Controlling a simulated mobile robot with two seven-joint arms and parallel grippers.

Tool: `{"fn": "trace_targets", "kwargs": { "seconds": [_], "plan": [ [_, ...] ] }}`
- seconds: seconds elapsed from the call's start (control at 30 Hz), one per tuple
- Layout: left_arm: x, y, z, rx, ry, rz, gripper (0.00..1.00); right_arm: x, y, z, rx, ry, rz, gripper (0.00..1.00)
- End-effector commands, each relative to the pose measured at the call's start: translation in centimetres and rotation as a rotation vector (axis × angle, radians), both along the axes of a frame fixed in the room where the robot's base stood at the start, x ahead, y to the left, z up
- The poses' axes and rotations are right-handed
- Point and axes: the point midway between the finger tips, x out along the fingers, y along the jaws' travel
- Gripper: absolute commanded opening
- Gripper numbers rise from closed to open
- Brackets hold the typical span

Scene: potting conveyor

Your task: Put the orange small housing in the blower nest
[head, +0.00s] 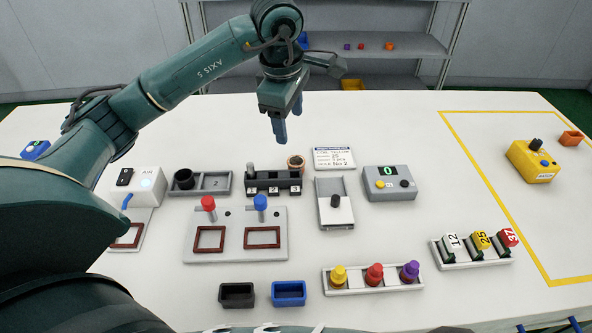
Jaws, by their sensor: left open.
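A small orange open box, which looks like the orange small housing (571,138), sits at the far right of the table, behind the yellow device and inside the yellow floor-line area. The white blower (150,186) marked AIR stands at the left with a blue nozzle. A plate with a dark red square frame, apparently the blower nest (127,236), lies in front of it, partly hidden by my left arm. The frame looks empty. My left gripper (289,121) is open and empty, pointing down above the back middle of the table, far from the orange housing. My right gripper is out of view.
A black housing (237,295) and a blue housing (289,293) stand at the front. A fixture (235,252) with two red frames, a rack of coloured knobs (374,280), numbered blocks (478,245), a grey counter (389,184) and a yellow device (534,162) stand around.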

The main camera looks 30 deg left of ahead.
Motion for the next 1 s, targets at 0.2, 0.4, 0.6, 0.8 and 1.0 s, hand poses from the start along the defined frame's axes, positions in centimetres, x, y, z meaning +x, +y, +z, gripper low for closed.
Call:
{"fn": "trace_targets", "kwargs": {
  "seconds": [0.2,0.4,0.6,0.8,1.0],
  "plan": [
    [-1.0,0.0,-0.3,-0.097,-0.076,0.469,0.6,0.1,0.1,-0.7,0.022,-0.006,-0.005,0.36],
    [-1.9,0.0,-0.3,-0.211,-0.141,0.891,0.6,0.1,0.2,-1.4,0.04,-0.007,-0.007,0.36],
    [-2.8,-0.1,-0.3,-0.335,-0.192,1.262,0.6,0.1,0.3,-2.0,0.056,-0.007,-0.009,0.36],
    [-3.3,-0.1,-0.2,-0.415,-0.215,1.474,0.6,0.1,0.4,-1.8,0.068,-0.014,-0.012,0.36],
    [-2.9,-0.1,-1.4,-0.432,-0.216,1.524,0.6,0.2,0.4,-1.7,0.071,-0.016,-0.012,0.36]
  ]
}}
